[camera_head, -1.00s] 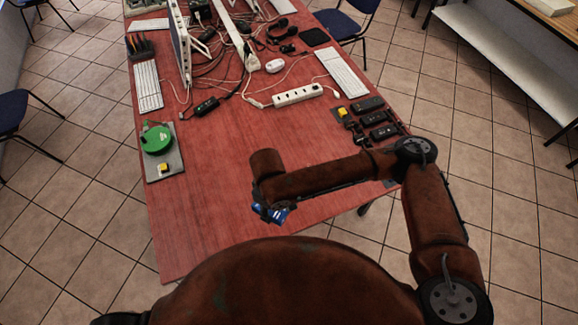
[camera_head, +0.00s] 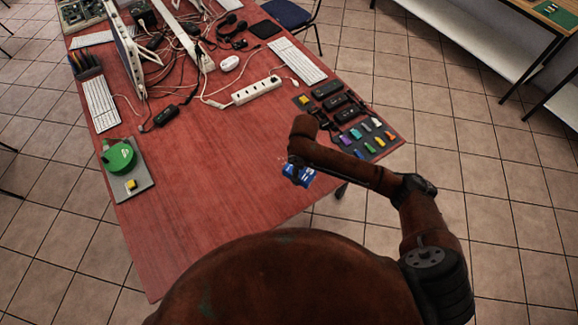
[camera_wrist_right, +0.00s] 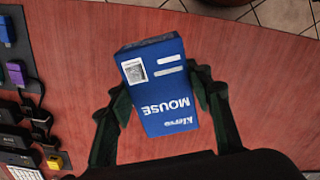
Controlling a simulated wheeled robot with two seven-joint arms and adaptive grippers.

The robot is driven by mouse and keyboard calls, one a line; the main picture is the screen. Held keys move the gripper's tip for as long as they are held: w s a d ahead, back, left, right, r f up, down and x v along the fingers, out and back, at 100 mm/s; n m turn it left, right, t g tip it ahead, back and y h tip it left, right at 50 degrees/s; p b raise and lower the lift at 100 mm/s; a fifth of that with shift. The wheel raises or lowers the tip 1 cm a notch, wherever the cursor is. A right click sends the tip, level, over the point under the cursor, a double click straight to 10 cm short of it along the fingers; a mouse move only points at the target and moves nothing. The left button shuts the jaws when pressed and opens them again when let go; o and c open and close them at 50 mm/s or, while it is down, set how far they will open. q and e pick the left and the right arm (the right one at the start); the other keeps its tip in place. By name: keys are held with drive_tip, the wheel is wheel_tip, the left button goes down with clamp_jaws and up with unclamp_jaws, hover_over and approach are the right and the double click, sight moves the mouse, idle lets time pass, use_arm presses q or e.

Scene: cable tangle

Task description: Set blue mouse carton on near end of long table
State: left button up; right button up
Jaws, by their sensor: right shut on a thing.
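The blue mouse carton (camera_head: 303,176) is small in the head view, at the end of my right arm, over the near right part of the red long table (camera_head: 215,195). In the right wrist view the carton (camera_wrist_right: 158,92) shows its face with white "MOUSE" lettering and a white label. My right gripper (camera_head: 294,172) is shut on the carton, one finger along each side; its fingers also show in the wrist view (camera_wrist_right: 163,88). The carton appears held over the bare tabletop; its height above it is hard to tell. My left gripper is out of view.
The near middle of the table is bare. A green round device (camera_head: 120,156) on a grey mat lies at left. A mat with colourful small pieces (camera_head: 366,137) and black boxes (camera_head: 337,101) lie at right. A white power strip (camera_head: 257,91), keyboards and tangled cables fill the far part.

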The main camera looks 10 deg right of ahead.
drive_tip(key=w+f+b, duration=0.1)
drive_tip(key=w+f, duration=0.2)
drive_tip(key=w, duration=0.1)
drive_tip(key=w+f, duration=0.4)
drive_tip(key=shift+w+d+f+b, duration=0.1)
drive_tip(key=shift+d+f+b, duration=0.1)
drive_tip(key=shift+b, duration=0.15)
drive_tip(key=shift+f, duration=1.5)
drive_tip(key=shift+a+f, duration=0.1)
drive_tip(key=shift+f, duration=0.05)
drive_tip(key=o, duration=1.2)
wheel_tip(320, 180, up, 12)
drive_tip(key=p, duration=0.1)
